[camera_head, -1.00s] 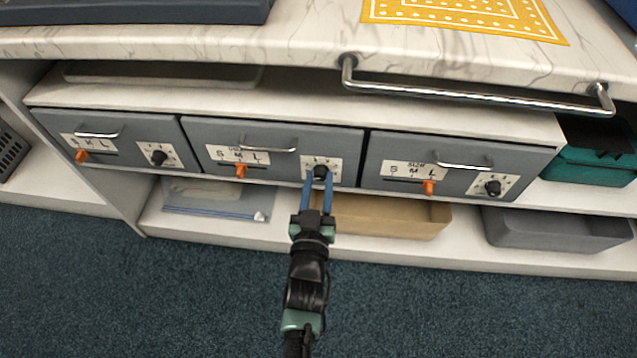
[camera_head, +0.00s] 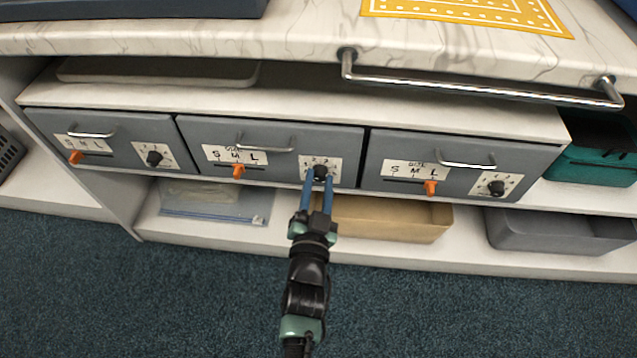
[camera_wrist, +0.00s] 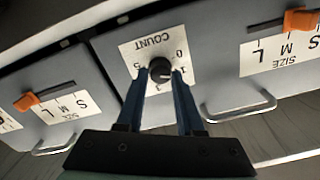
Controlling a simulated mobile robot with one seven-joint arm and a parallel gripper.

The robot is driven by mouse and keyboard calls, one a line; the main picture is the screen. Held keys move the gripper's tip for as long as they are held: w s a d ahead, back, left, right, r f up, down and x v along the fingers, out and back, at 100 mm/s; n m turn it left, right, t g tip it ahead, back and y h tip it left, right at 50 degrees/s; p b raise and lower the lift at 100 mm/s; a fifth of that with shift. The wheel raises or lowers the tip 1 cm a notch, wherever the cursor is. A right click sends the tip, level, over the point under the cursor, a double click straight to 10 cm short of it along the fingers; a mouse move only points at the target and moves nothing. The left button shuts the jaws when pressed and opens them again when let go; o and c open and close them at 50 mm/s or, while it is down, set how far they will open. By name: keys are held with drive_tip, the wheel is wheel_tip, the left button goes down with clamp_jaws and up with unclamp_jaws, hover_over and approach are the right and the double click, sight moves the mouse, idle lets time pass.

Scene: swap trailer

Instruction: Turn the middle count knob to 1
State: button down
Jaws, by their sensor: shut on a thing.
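The middle count knob (camera_head: 320,172) is a round black knob on a white dial plate, on the right part of the middle grey drawer front (camera_head: 275,138). My gripper (camera_head: 319,179) reaches it from below with two blue fingers. In the wrist view the knob (camera_wrist: 160,70) sits between the fingertips (camera_wrist: 160,78), one on each side, and they are shut on it. The dial plate (camera_wrist: 147,49) reads COUNT upside down, with numbers around the knob partly hidden by the fingers. A faint light mark on the knob seems to point right in that view, but its exact number is unclear.
Orange size sliders (camera_head: 239,171) and metal handles (camera_head: 267,147) are close by on the drawers. Similar knobs are on the left drawer (camera_head: 154,158) and right drawer (camera_head: 496,188). A tan bin (camera_head: 395,220) lies below. A metal rail (camera_head: 480,91) juts from the counter.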

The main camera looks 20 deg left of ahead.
drive_tip(key=c, duration=0.6)
unclamp_jaws()
drive_tip(key=shift+o, duration=0.2)
drive_tip(key=p+v, duration=0.3)
drive_tip(key=v, duration=1)
